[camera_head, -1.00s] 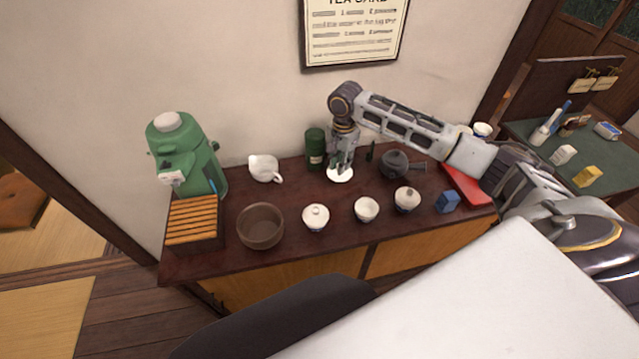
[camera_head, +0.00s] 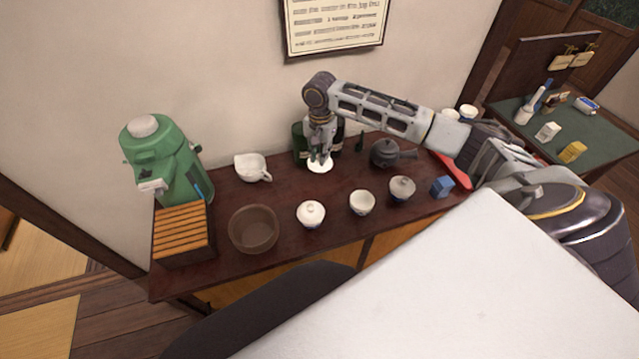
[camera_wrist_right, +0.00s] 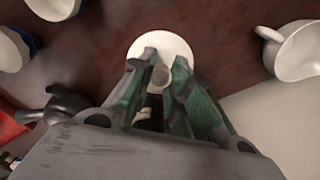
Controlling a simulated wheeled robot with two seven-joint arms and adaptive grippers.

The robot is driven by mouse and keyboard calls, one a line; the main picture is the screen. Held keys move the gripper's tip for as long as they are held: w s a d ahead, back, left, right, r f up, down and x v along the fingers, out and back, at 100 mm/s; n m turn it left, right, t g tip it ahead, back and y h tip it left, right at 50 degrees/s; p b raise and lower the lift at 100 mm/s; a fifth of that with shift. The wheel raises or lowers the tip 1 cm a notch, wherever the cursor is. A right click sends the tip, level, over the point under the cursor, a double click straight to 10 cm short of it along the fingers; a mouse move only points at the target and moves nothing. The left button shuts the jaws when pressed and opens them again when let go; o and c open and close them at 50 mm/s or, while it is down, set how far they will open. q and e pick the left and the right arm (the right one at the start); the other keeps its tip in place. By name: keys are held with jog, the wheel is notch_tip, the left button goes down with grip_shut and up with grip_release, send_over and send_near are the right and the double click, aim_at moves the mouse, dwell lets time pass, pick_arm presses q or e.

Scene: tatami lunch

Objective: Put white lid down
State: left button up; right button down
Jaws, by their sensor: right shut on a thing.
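The white lid (camera_head: 320,167) is a small round disc at the back of the dark table (camera_head: 290,238), in front of the green canister (camera_head: 299,146). My right gripper (camera_head: 320,158) points down over it from above. In the right wrist view the fingers (camera_wrist_right: 163,72) are shut on the knob of the white lid (camera_wrist_right: 184,46). The lid looks level and at or very near the tabletop; I cannot tell whether it touches. My left gripper is not in view.
A white spouted bowl (camera_head: 251,167) stands left of the lid, a dark teapot (camera_head: 384,152) right. Bare table surrounds the lid's front.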

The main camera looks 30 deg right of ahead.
jog(key=shift+f, duration=0.1)
jog(key=shift+f, duration=3.05)
jog(key=shift+f, duration=0.1)
jog(key=shift+f+b, duration=0.4)
jog(key=shift+f, duration=1.35)
jog(key=shift+f, duration=0.1)
jog(key=c, duration=1.3)
grip_release()
jog(key=shift+c, duration=0.2)
notch_tip(320, 180, up, 12)
jog(key=shift+r+p, duration=0.1)
jog(key=shift+p, duration=0.4)
